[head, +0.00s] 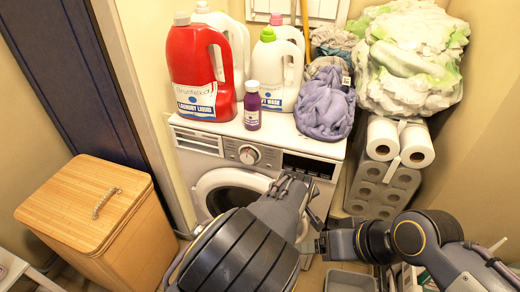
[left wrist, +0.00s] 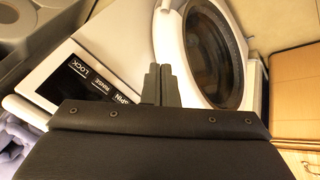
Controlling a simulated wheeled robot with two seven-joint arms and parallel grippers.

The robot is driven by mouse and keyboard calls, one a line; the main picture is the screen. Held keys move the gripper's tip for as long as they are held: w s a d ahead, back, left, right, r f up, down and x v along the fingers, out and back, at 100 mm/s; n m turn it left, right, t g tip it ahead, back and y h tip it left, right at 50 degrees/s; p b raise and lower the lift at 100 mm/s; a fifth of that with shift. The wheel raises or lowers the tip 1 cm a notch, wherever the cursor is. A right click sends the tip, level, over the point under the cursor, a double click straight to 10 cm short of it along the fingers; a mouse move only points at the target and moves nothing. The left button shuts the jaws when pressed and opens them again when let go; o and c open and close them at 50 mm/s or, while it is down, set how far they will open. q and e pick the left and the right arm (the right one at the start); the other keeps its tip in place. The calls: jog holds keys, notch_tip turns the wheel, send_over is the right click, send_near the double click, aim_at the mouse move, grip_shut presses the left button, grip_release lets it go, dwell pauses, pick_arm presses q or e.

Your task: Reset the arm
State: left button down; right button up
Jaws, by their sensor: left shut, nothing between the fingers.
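My left gripper (head: 288,182) is in front of the white washing machine (head: 206,153), near its control panel and round door. In the left wrist view the gripper (left wrist: 160,84) has its two fingers together, with nothing between them. The washer's dark round door window (left wrist: 208,55) is to the right of the fingers, and the black display panel (left wrist: 90,92) is to their left. My right arm comes in from the right, and its gripper (head: 321,243) points left, low in front of the washer. Its fingers are too small and dark to read. My left arm hides part of the washer front.
A red detergent jug (head: 200,70), white bottles (head: 275,75), a small purple bottle (head: 252,105) and a purple cloth (head: 325,104) crowd the washer top. A wooden hamper (head: 85,215) stands left. Paper rolls (head: 400,142) are right. A grey bin (head: 350,280) is below.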

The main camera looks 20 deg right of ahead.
pick_arm(q)
jog(key=a+r+g+h+p, duration=0.1)
jog(key=a+r, duration=0.5)
jog(key=a, duration=0.3)
jog(key=a+r+n+p, duration=0.1)
jog(key=a+r+p, duration=0.1)
jog(key=a+r, duration=0.45)
jog(key=a+r+g+h+p, duration=0.1)
jog(key=a+r, duration=0.4)
jog(key=a, duration=0.5)
jog(key=s+a+r+t+p, duration=0.1)
jog(key=s+a+r, duration=0.25)
jog(key=a, duration=0.25)
jog(key=s+a+r+p, duration=0.2)
jog(key=s+a, duration=0.2)
jog(key=a, duration=0.2)
jog(key=s+a+y+p, duration=0.1)
jog(key=s+a, duration=0.3)
jog(key=s, duration=0.2)
jog(key=s+a+m+t+p, duration=0.1)
jog(key=s+a, duration=0.2)
jog(key=s, duration=0.4)
jog(key=shift+s+a+t+y, duration=0.2)
jog(key=shift+a+t+y, duration=0.1)
jog(key=shift+a+y, duration=0.1)
